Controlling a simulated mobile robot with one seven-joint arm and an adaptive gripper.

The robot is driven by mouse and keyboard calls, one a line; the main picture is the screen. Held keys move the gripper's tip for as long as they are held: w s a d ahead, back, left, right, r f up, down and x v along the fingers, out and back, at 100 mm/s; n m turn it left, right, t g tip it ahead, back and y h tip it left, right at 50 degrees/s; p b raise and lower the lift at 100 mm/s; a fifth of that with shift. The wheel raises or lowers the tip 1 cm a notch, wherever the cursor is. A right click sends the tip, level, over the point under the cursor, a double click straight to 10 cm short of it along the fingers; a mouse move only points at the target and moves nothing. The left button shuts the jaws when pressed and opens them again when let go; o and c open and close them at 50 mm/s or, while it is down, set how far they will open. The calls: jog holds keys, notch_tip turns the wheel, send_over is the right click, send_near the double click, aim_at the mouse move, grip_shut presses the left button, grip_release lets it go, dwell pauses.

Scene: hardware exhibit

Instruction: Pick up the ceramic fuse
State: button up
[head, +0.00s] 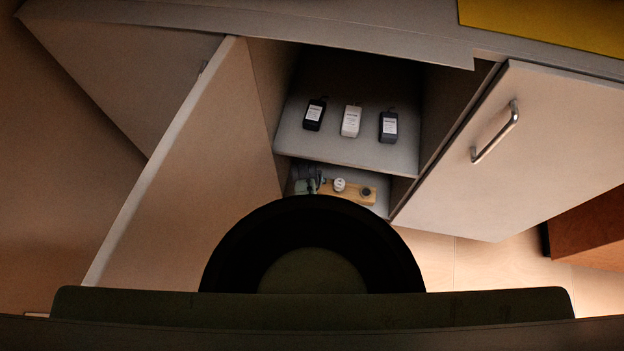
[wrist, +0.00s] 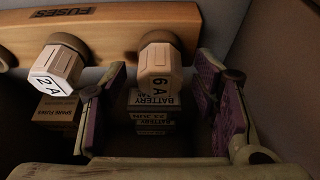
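Two ceramic fuses sit in round brown holders on a wooden board (wrist: 120,20) marked FUSES. The cream fuse marked 6 A (wrist: 159,72) is at the right in the wrist view. The white fuse marked 2 A (wrist: 54,72) is to its left; a white fuse (head: 339,184) also shows on the lower shelf in the head view. My gripper (wrist: 160,78) is open, with one purple-padded finger on each side of the 6 A fuse. Gaps show between the fuse and both fingers. In the head view my gripper (head: 308,181) is at the board's left end, partly dark.
Small labelled boxes, one reading BATTERY (wrist: 153,114) and one SPARE FUSES (wrist: 55,112), lie beyond the fuses. The cabinet's left door (head: 185,180) and right door (head: 520,150) stand open. The lower compartment is narrow.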

jog(key=c, duration=1.1)
jog(key=shift+s+r, duration=0.1)
jog(key=shift+s+r+p, duration=0.25)
jog(key=shift+r+p, duration=0.15)
jog(key=shift+p, duration=0.3)
jog(key=s+a+r+p, duration=0.1)
jog(key=s+r+p, duration=0.2)
jog(key=s+p, duration=0.3)
jog(key=s+a+r+p, duration=0.1)
jog(key=s+r+p, duration=0.3)
jog(key=s, duration=0.3)
jog(key=shift+a+p, duration=0.35)
jog(key=shift+p, duration=0.55)
